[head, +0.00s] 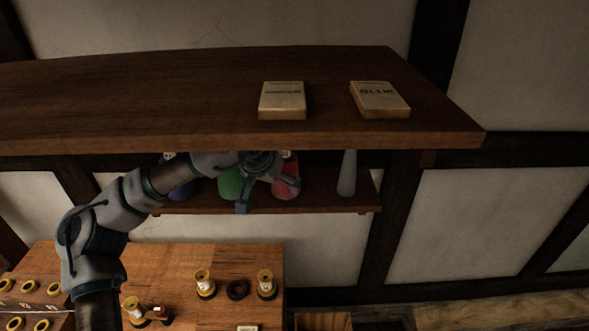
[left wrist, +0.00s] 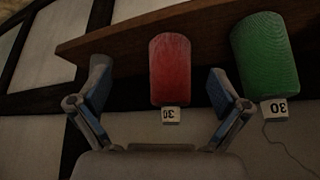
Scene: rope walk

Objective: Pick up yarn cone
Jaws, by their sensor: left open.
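Several yarn cones stand on a lower wooden shelf (head: 325,202) under a wide upper shelf. A red yarn cone (head: 287,178) is right of my left gripper's wrist in the head view. In the left wrist view the red cone (left wrist: 170,68) lies between the two spread fingers, with a white "30" tag below it. A green yarn cone (head: 231,183) stands beside it and also shows in the left wrist view (left wrist: 265,55), outside the fingers. A blue cone (head: 203,189) is mostly hidden by my arm. My left gripper (left wrist: 158,95) is open and empty. My right gripper is not in view.
The upper shelf (head: 200,95) overhangs the cones and carries two labelled blocks, one reading "BLUE" (head: 380,98). A bare grey cone (head: 347,174) stands at the lower shelf's right end. Below is a wooden bench (head: 180,262) with several small spools.

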